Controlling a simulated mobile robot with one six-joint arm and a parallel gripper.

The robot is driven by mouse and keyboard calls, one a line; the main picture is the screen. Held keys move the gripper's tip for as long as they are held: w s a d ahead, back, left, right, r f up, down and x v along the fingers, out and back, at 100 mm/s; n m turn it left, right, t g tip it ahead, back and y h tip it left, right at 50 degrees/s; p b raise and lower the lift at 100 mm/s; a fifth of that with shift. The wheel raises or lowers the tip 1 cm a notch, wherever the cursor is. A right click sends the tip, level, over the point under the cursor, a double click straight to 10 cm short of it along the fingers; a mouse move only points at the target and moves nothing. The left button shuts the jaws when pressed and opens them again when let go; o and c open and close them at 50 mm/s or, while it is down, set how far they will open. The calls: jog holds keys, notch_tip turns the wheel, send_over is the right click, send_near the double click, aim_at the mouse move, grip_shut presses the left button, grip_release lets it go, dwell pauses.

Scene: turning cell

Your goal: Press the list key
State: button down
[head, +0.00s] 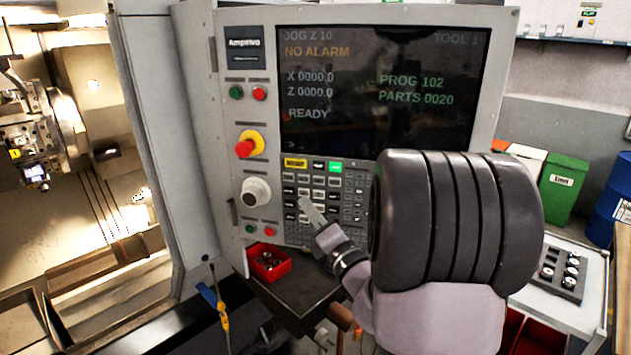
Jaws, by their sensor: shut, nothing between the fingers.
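The grey control panel carries a keypad (352,183) below its dark screen (384,95). The keypad has rows of small dark and light keys, with a yellow key (295,163) and a green key (335,167) along its top. The key labels are too small to read, so I cannot tell which one is the list key. My gripper (307,204) is shut and empty, its tips in front of the left-middle keys. I cannot tell whether the tips touch a key. My gripper and arm hide the lower middle and right of the keypad.
A red emergency stop (245,148) and a round dial (256,192) sit left of the keypad. A red tray (268,262) of small parts lies on the shelf below. The open lathe (75,180) is at left, and a white cart (560,312) at right.

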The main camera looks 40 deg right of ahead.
send_near(310, 176)
jog(key=w+a+r, duration=0.1)
jog(key=w+a, duration=0.1)
jog(key=w, duration=0.1)
jog(key=shift+w+d+p, duration=0.5)
jog(key=shift+d+p, duration=0.2)
jog(key=shift+d, duration=0.15)
jog(key=shift+w+d+r, duration=0.1)
jog(key=shift+d, duration=0.05)
dwell(1.2)
jog(key=shift+w+d+p, duration=0.15)
jog(key=shift+d+p, duration=0.05)
jog(key=shift+p, duration=0.1)
jog(key=shift+w+d, duration=0.2)
jog(key=shift+d, duration=0.1)
dwell(0.5)
dwell(0.3)
jog(key=shift+s+a, duration=0.45)
jog(key=shift+a, duration=0.2)
